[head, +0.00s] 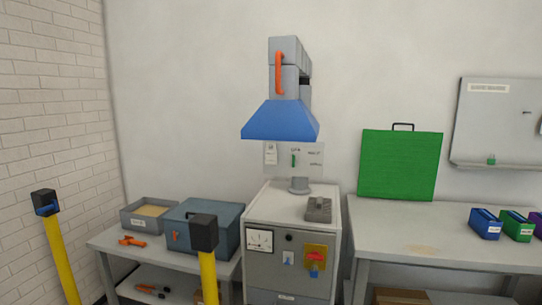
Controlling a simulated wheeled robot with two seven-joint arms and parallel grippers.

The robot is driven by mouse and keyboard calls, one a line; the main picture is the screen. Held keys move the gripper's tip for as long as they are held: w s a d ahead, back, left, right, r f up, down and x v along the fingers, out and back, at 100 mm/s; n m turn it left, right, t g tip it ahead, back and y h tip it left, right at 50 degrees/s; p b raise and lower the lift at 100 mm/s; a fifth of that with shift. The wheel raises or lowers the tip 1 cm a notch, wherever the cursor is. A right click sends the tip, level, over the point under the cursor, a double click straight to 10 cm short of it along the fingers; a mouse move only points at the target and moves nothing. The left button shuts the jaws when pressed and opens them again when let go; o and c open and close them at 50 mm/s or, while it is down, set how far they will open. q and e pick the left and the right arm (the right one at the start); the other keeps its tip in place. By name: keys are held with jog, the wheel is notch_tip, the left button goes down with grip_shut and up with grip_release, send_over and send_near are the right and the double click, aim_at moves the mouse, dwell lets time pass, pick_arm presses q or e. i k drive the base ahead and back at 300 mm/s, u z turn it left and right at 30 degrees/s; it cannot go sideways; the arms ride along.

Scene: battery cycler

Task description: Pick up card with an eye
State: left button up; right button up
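I cannot make out a card with an eye anywhere in the head view. A small white card (270,154) with a dark mark hangs on the pale panel (314,170) behind the grey cabinet, but its picture is too small to read. Neither of my grippers is in view.
The grey cabinet (257,220) stands below a blue hood (280,120). At left a bench (108,240) holds a sand tray (143,222) and blue-grey box (222,217). At right a table (380,225) holds a green case (400,165). Yellow posts (62,260) stand in front.

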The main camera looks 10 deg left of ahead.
aim_at(270, 155)
jog(key=u, duration=0.05)
jog(key=k, duration=0.5)
jog(key=z, duration=0.7)
jog(key=i, duration=2)
jog(key=u, duration=0.6)
